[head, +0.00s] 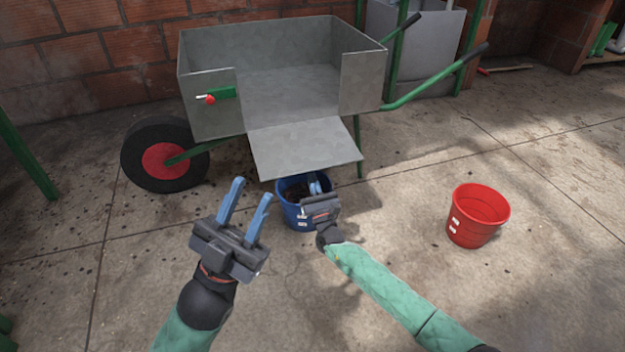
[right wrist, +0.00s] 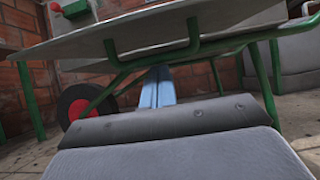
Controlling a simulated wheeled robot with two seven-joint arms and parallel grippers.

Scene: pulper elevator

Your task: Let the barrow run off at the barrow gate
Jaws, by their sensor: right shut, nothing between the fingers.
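The barrow (head: 210,105) is a grey metal box on a green frame with a black wheel on a red hub. Its gate (head: 305,148) hangs open, sloping down and outward over a blue bucket (head: 291,213) with dark matter inside. A red-knobbed latch (head: 211,98) is on the front panel left of the opening. My right gripper (head: 315,184) is shut and empty at the bucket, just below the gate's lower edge; its blue fingers (right wrist: 157,88) are together in the right wrist view, under the gate (right wrist: 150,35). My left gripper (head: 249,197) is open and empty, left of the bucket.
A red bucket (head: 478,216) stands on the concrete floor at the right. The barrow's green handles (head: 440,78) reach out to the right. A brick wall (head: 90,50) is behind, with a grey bin (head: 425,50) at the back. The floor between the buckets is clear apart from my right arm.

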